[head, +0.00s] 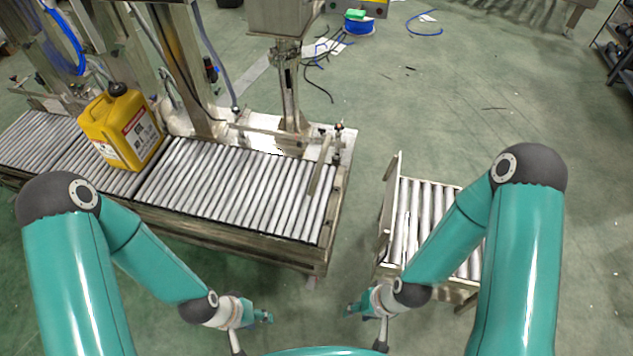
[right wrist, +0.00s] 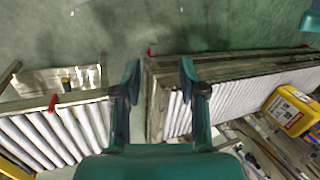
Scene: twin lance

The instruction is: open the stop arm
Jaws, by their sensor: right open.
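A thin metal bar (head: 320,166), which looks like the stop arm, lies across the rollers near the right end of the long roller conveyor (head: 290,240) in the head view. I cannot pick it out in the right wrist view. My left gripper (head: 265,317) is low in front of the conveyor, apart from it; its finger gap is too small to judge. My right gripper (head: 352,311) is low by the near left corner of the short conveyor. In the right wrist view its two fingers (right wrist: 160,82) are apart with nothing between them.
A yellow jug (head: 122,130) stands on the long conveyor's left part, also visible in the right wrist view (right wrist: 290,110). A short roller conveyor (head: 410,215) stands at right, with a floor gap between. Metal filling-machine posts (head: 178,60) rise behind the long conveyor.

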